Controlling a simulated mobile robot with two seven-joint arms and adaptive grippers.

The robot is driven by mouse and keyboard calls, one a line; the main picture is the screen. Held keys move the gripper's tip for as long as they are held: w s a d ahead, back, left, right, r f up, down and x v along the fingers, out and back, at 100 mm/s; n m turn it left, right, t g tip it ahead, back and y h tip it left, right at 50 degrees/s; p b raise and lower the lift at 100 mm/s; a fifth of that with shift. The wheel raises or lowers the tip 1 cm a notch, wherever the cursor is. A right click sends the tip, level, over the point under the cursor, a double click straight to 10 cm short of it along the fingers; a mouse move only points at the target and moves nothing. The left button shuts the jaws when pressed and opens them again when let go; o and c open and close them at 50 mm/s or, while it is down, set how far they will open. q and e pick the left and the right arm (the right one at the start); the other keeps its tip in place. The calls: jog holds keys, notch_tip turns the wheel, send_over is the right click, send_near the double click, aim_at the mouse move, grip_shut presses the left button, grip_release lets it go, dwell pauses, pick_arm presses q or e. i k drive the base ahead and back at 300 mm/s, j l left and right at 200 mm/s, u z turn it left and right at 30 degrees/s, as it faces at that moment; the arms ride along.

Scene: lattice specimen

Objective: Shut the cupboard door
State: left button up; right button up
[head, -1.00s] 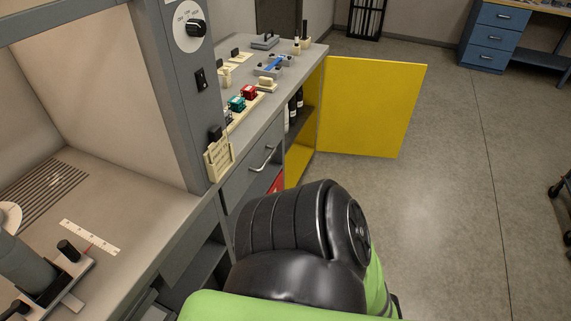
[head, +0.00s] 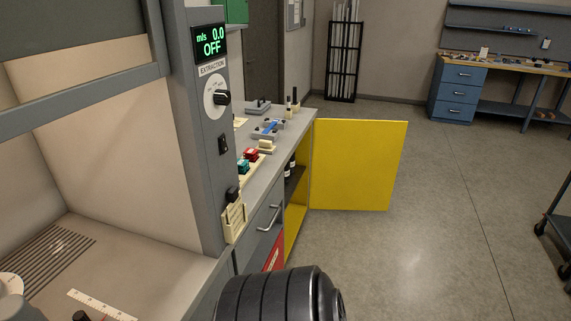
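The yellow cupboard door (head: 358,165) stands wide open in the head view, swung out from the bench front into the aisle. Its hinge edge is at the left, by the bench's far end. The open yellow cupboard (head: 296,215) shows a shelf with dark bottles (head: 291,167) inside. Neither gripper is in view.
A fume hood with a control panel (head: 216,110) stands at the left. A grey drawer (head: 262,225) with a handle is nearer than the cupboard. Blue drawers (head: 457,92) stand far right. A dark cart (head: 556,225) is at the right edge. The floor (head: 440,240) right of the door is clear.

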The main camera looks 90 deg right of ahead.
aim_at(354, 163)
jog(key=i+j+z, duration=0.1)
jog(key=z, duration=1.2)
